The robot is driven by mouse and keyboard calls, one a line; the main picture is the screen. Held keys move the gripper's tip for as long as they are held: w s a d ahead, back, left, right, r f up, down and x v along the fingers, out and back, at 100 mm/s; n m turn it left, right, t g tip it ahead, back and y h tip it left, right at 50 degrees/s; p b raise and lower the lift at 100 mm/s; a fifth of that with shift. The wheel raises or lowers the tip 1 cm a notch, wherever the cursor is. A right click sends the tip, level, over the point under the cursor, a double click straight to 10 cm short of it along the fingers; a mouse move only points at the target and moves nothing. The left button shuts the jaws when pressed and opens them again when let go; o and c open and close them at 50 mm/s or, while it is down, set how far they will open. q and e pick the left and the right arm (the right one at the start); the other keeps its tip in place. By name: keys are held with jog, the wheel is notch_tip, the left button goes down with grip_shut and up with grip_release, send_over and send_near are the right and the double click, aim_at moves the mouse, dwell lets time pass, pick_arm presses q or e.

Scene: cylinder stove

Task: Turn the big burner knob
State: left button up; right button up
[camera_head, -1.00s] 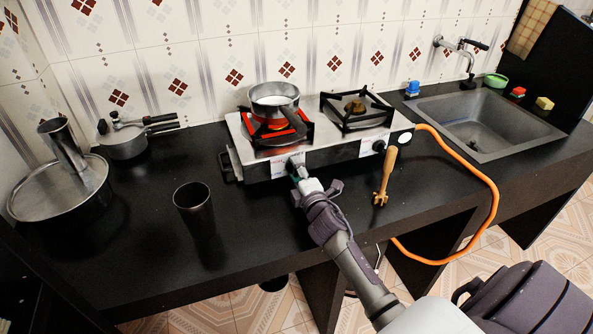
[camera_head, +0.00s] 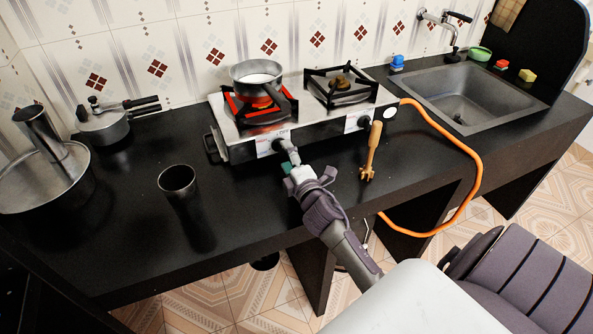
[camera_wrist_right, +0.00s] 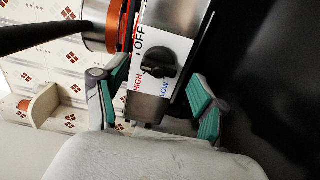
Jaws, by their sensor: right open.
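The two-burner stove (camera_head: 310,128) stands on the black counter with its knobs on the front panel. The left burner (camera_head: 258,108) glows red under a saucepan (camera_head: 257,74). The big burner knob is black and shows in the right wrist view (camera_wrist_right: 158,62) on a label reading OFF, HIGH and LOW. My right gripper (camera_head: 292,163) is in front of the left knob. In the right wrist view, its green-padded fingers (camera_wrist_right: 158,98) are open on either side of the knob, apart from it. The left gripper is not in view.
A second knob (camera_head: 363,122) sits right on the panel, with a wooden utensil (camera_head: 371,150) beside it. An orange hose (camera_head: 468,160) loops from the stove's right end. A metal cup (camera_head: 177,182), a pressure cooker (camera_head: 103,124) and a large pot (camera_head: 45,180) stand left.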

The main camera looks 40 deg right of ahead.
jog(key=v, duration=0.8)
jog(key=shift+s, duration=0.15)
